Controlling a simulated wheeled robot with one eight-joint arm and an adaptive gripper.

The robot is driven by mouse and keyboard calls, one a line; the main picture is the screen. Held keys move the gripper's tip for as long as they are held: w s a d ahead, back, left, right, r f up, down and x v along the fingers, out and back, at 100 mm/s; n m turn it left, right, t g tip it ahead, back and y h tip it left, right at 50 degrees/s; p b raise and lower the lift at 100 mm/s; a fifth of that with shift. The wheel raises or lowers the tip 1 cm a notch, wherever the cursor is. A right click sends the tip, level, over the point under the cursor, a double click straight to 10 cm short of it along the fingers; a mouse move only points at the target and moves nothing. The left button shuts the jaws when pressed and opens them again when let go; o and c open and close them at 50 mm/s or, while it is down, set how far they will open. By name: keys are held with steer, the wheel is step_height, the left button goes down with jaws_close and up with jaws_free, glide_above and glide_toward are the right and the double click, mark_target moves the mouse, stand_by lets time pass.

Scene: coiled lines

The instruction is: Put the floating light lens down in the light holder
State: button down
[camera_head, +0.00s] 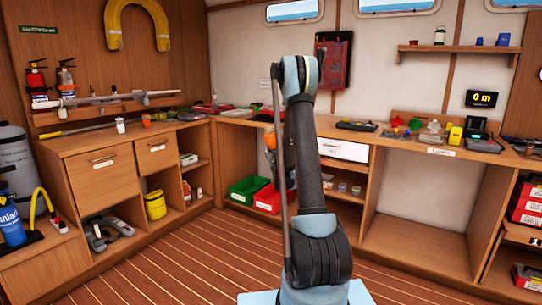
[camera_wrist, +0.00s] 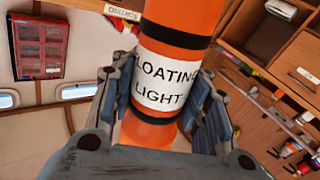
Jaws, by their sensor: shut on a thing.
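My gripper (camera_wrist: 165,100) is shut on the floating light (camera_wrist: 165,75), an orange cylinder with black bands and a white label reading "FLOATING LIGHT". Its fingers press on both sides of the label. The upper end of the light runs out of the wrist view, so I cannot see which end is the lens. In the head view my arm hides most of the gripper; a bit of orange (camera_head: 270,141) shows at its left edge, likely the light. I cannot make out the light holder for certain in either view.
A wooden counter (camera_head: 75,146) with fire extinguishers and a long tool runs along the left. The back counter holds small coloured items (camera_head: 430,130) at right. Green (camera_head: 247,187) and red (camera_head: 268,199) bins stand below. The striped floor (camera_head: 180,265) in front is clear.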

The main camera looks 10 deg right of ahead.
steer(key=shift+n, duration=1.1)
steer(key=shift+a+f+n+y, duration=0.2)
steer(key=shift+f+n+y, duration=0.2)
steer(key=shift+n, duration=0.5)
